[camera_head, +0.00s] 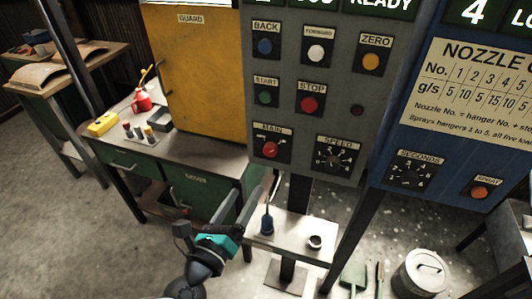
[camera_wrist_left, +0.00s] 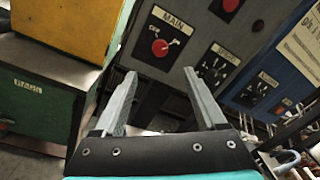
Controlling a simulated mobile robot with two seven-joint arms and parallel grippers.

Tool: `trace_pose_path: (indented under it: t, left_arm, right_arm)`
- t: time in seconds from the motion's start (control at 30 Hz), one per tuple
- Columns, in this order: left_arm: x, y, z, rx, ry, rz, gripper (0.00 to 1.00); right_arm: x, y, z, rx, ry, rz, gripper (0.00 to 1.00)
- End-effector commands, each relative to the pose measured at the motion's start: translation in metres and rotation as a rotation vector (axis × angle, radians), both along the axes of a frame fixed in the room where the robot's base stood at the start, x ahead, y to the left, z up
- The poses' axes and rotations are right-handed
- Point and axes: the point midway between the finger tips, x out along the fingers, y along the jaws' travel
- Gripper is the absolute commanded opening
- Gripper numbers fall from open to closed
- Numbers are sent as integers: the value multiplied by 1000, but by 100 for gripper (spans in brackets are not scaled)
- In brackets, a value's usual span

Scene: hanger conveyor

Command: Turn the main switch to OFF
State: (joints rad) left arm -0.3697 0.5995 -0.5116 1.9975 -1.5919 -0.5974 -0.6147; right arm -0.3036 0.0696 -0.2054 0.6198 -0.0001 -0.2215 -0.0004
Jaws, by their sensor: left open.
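The main switch (camera_head: 270,149) is a red rotary knob on a black plate under a MAIN label, low on the left of the grey control panel (camera_head: 290,82). It also shows in the left wrist view (camera_wrist_left: 160,47), ahead of and above the fingertips. The knob's exact setting is too small to read. My left gripper (camera_head: 238,206) is open and empty, below and to the left of the main switch and apart from it. In the left wrist view its two fingers (camera_wrist_left: 158,84) are spread wide. My right gripper is in neither view.
The speed dial (camera_head: 334,155) sits right of the main switch, with the red STOP button (camera_head: 309,104) above. A yellow guard (camera_head: 205,75) stands to the left on a green cabinet.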

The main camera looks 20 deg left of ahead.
Motion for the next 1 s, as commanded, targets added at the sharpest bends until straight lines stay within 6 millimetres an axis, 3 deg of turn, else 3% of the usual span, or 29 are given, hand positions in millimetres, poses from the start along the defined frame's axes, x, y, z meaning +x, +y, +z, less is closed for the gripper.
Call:
trace_pose_path:
  t: [0.6, 0.8, 1.0]
  left_arm:
    - [101, -10, 1, -3, -1, 1, 73]
    - [123, -12, 0, -3, 2, 0, 73]
    - [133, -13, 0, -4, 2, 0, 73]
  right_arm:
    - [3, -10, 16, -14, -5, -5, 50]
    - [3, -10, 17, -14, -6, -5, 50]
    - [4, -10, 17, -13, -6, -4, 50]
